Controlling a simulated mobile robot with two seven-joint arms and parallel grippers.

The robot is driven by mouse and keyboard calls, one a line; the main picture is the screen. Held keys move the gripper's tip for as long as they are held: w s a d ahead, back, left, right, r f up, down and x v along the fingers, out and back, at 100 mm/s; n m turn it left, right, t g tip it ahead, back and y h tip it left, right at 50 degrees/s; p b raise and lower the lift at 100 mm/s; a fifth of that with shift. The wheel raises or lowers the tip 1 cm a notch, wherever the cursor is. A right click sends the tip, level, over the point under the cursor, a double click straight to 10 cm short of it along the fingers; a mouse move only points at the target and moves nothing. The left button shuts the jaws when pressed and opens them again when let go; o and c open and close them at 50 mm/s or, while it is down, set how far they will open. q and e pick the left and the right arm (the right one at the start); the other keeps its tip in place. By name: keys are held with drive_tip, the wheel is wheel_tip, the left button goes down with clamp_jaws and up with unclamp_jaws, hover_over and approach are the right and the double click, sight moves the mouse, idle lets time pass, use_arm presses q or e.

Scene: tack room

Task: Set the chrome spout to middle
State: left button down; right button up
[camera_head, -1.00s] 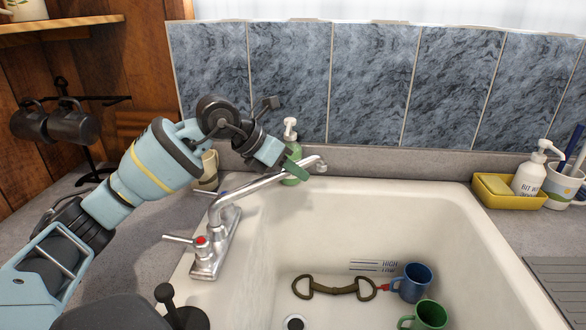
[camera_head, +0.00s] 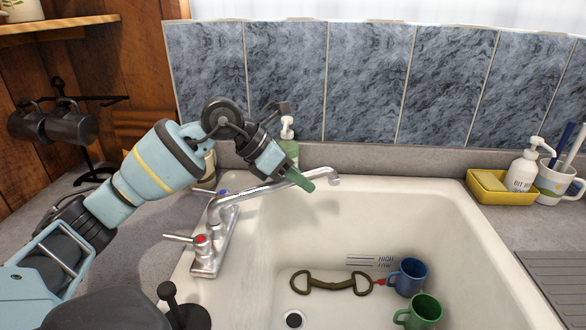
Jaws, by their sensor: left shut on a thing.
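The chrome spout (camera_head: 258,190) rises from the faucet base (camera_head: 208,258) on the sink's left rim. It points right and slightly away, its tip (camera_head: 334,178) over the back part of the sink basin near the rear rim. My left gripper (camera_head: 300,182) comes in from the left, with green fingertips shut on the spout a little short of its tip. The fingers and the wrist hide part of the spout's outer length. My right gripper is not in view.
The white sink (camera_head: 440,205) holds a bit-like metal piece (camera_head: 330,284), a blue mug (camera_head: 408,278) and a green mug (camera_head: 422,312). A red-marked tap handle (camera_head: 200,240) stands below the spout. A soap bottle (camera_head: 289,150) stands behind my gripper. A yellow tray (camera_head: 488,198) sits right.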

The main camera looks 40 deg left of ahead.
use_arm(q)
drive_tip(key=s+d+m+g+h, duration=0.1)
drive_tip(key=s+d+m+g, duration=0.2)
drive_tip(key=s+d+m, duration=0.1)
drive_tip(key=shift+s+h, duration=0.3)
drive_tip(key=shift+s, duration=0.1)
drive_tip(key=shift+d, duration=0.1)
drive_tip(key=c, duration=1.3)
unclamp_jaws()
drive_tip(key=v, duration=0.7)
drive_tip(key=shift+a+r, duration=0.25)
drive_tip(key=shift+a, duration=0.05)
drive_tip(key=shift+s, duration=0.1)
